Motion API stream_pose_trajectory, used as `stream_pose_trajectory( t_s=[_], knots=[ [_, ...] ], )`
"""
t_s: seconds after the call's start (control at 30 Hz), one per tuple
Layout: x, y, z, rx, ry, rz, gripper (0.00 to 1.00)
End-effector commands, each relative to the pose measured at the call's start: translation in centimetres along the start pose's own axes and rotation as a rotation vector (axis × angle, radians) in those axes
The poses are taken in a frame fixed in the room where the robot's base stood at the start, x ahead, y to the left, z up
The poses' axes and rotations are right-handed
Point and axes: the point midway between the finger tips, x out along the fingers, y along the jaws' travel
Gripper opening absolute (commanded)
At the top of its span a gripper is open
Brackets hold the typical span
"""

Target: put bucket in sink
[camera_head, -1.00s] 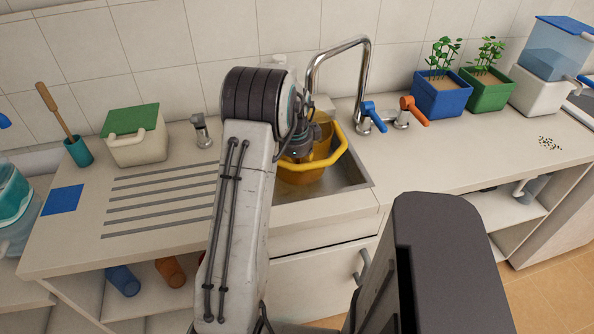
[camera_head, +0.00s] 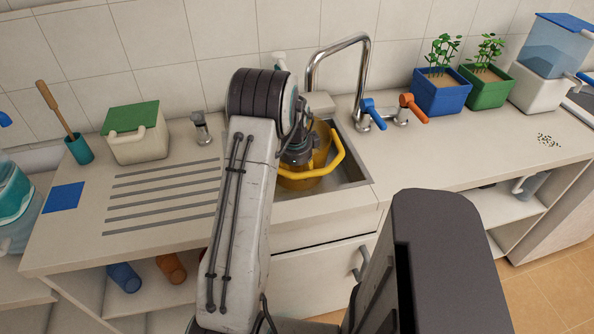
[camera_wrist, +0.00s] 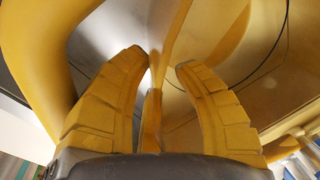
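The yellow bucket (camera_head: 309,184) is in the sink (camera_head: 352,174), its rim or handle showing around my gripper. My arm hides its left side. My gripper (camera_head: 300,158) points down into it, fingers mostly hidden in the head view. In the wrist view, the two yellow fingers of my gripper (camera_wrist: 163,62) stand apart. A thin yellow upright part of the bucket (camera_wrist: 171,40) lies between them, with a gap on at least the right side. I cannot see whether the bucket touches the sink floor.
A tap (camera_head: 361,70) with blue and orange handles stands behind the sink. Blue (camera_head: 440,95) and green (camera_head: 487,92) planters stand at right. A white box with green lid (camera_head: 136,140) is at left. The ribbed counter beside the sink is clear.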

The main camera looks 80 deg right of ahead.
Motion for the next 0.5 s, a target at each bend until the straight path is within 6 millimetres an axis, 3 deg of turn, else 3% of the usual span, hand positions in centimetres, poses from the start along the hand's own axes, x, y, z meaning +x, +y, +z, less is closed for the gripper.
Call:
stream_pose_trajectory(
  t_s=[0.33,0.5],
  knots=[
    [-0.3,-0.1,0.0,0.000,0.000,-0.001,0.30],
    [-2.2,-0.1,0.0,0.000,0.001,-0.004,0.30]
  ],
)
